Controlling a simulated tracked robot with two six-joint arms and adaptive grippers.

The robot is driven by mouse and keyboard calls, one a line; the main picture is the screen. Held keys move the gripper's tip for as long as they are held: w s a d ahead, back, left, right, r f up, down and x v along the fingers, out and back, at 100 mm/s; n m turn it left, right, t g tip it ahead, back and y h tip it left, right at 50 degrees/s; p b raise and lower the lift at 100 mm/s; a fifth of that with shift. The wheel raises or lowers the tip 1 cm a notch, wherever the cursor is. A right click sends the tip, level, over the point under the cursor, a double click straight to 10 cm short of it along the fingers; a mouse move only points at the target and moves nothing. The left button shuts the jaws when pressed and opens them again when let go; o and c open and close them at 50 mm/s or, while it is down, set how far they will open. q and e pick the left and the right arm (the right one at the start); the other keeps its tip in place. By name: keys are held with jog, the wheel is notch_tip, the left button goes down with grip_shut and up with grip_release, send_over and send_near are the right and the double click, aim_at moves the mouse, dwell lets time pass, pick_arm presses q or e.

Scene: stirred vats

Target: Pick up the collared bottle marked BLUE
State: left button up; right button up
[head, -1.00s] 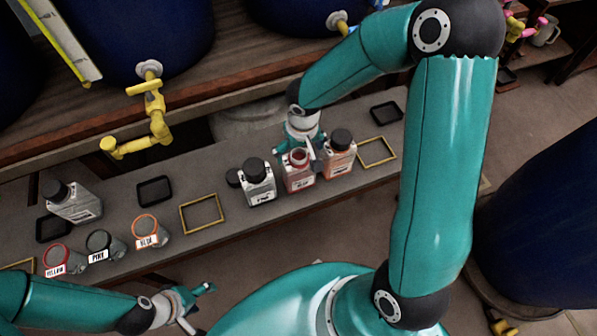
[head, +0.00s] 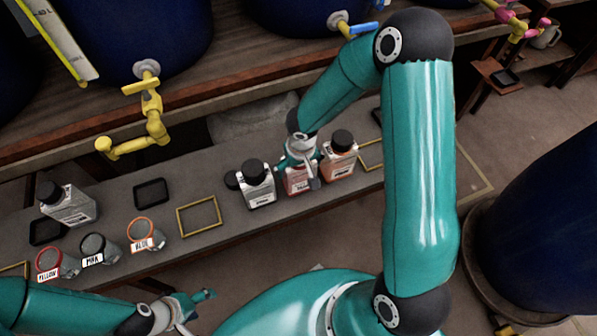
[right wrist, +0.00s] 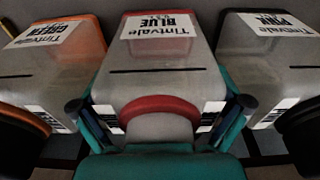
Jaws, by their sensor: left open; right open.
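The bottle marked BLUE (right wrist: 160,55) is in the middle of the right wrist view, with a red collar (right wrist: 160,108) at its neck. In the head view the same bottle (head: 297,184) stands on the bench between two others, its top partly hidden by my gripper. My right gripper (head: 301,163) is open at its neck. In the right wrist view its fingers (right wrist: 160,112) lie on either side of the collar; I cannot tell whether they touch it. My left gripper (head: 190,310) is open and empty at the lower left.
A bottle marked GREEN (right wrist: 55,60) and one marked PINK (right wrist: 270,60) stand close on both sides. A grey bottle (head: 70,205) and labelled jars (head: 144,235) stand at the left. A yellow frame (head: 199,217) and a black tray (head: 151,194) lie between. Vats with taps (head: 155,122) rise behind.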

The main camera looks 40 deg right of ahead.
jog(key=shift+s, duration=0.1)
jog(key=c, duration=1)
